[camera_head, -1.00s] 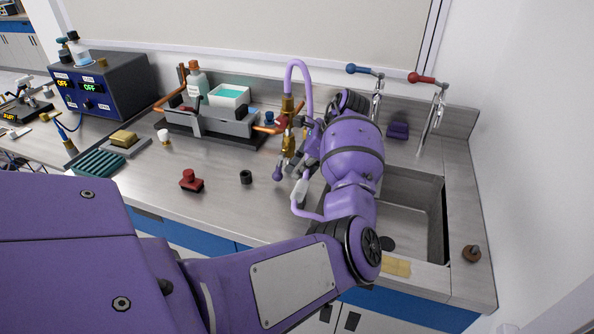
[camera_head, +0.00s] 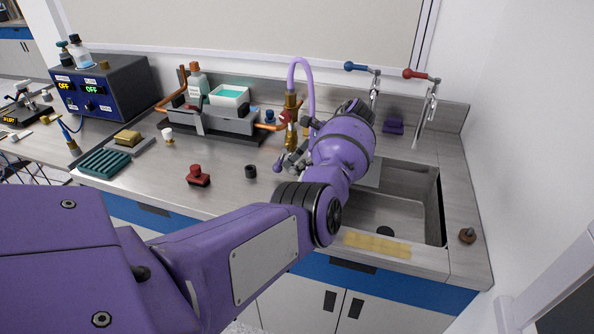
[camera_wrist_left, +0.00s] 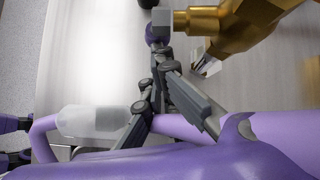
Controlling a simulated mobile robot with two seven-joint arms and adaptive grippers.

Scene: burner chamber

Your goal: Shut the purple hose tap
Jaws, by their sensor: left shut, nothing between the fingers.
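The brass tap (camera_head: 291,108) stands on the worktop behind the sink's left side, with the purple hose (camera_head: 301,66) arching from its top. Its purple knob (camera_head: 277,167) sits low to the left; the knob (camera_wrist_left: 158,34) and brass body (camera_wrist_left: 228,22) also show in the left wrist view. My left gripper (camera_head: 297,165) is shut and empty beside the tap, largely hidden by my arm. In the wrist view its fingertips (camera_wrist_left: 162,56) are close to the knob; I cannot tell whether they touch. The hose (camera_wrist_left: 265,132) runs below the fingers there. My right gripper is not in view.
The sink (camera_head: 390,195) lies right of my left arm, with blue-handled (camera_head: 360,68) and red-handled (camera_head: 420,75) taps behind it. A red-topped piece (camera_head: 198,176) and a small black cylinder (camera_head: 251,171) stand on the worktop to the left.

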